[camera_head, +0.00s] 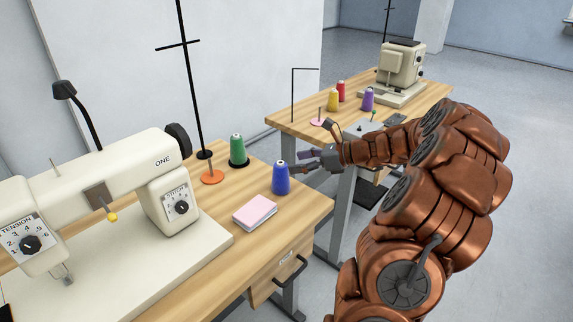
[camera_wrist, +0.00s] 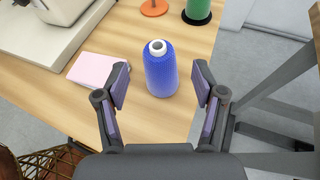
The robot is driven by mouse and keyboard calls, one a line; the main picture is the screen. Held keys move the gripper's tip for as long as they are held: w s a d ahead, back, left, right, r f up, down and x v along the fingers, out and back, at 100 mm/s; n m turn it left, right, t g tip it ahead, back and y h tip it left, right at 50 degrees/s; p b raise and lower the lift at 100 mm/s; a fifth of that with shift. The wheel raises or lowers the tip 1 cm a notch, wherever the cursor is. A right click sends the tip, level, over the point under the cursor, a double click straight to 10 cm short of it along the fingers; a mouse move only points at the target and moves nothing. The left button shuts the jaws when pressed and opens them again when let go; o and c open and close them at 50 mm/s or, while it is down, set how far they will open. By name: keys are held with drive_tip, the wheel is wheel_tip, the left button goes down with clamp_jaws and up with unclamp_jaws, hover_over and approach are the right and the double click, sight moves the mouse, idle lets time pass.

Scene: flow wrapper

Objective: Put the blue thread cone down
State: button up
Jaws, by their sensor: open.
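The blue thread cone (camera_head: 281,178) stands upright on the wooden table of the near sewing machine, close to its right end. In the wrist view the blue cone (camera_wrist: 161,68) stands just beyond and between my open fingertips, with a gap on both sides. My gripper (camera_head: 308,163) is open and empty, to the right of the cone in the head view; it also shows in the wrist view (camera_wrist: 161,88). The cone's base rests on the wood.
A pink pad (camera_head: 255,209) lies left of the cone. A green cone (camera_head: 238,150) and an orange spool stand base (camera_head: 212,177) are behind it. The sewing machine (camera_head: 120,195) fills the left. A second table (camera_head: 290,122) with several cones stands beyond a gap.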

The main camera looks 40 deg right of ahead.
drive_tip(key=v, duration=0.6)
drive_tip(key=s+a+n+g, duration=0.2)
drive_tip(key=a+n+g, duration=0.15)
drive_tip(key=a, duration=0.55)
drive_tip(key=s+a+n+g, duration=0.3)
drive_tip(key=a+n, duration=0.2)
drive_tip(key=a, duration=0.4)
drive_tip(key=s+a+n+g, duration=0.25)
drive_tip(key=a+n, duration=0.25)
drive_tip(key=a, duration=0.4)
drive_tip(key=s+a+f+n+g+h, duration=0.35)
drive_tip(key=s+a+n, duration=0.4)
drive_tip(key=s, duration=0.35)
drive_tip(key=s+d+f+n+g+h, duration=0.1)
drive_tip(key=s+d+n+h, duration=0.2)
drive_tip(key=s+n, duration=0.5)
drive_tip(key=s+h, duration=0.1)
drive_tip(key=s, duration=0.2)
drive_tip(key=shift+s+d+f, duration=0.2)
drive_tip(key=shift+d+f, duration=0.2)
drive_tip(key=shift+h, duration=0.25)
drive_tip(key=s+p+v, duration=0.3)
drive_tip(key=p+v, duration=1.1)
drive_tip(key=shift+w+r+t, duration=0.35)
drive_tip(key=shift+w+r, duration=0.1)
drive_tip(key=shift+r, duration=0.1)
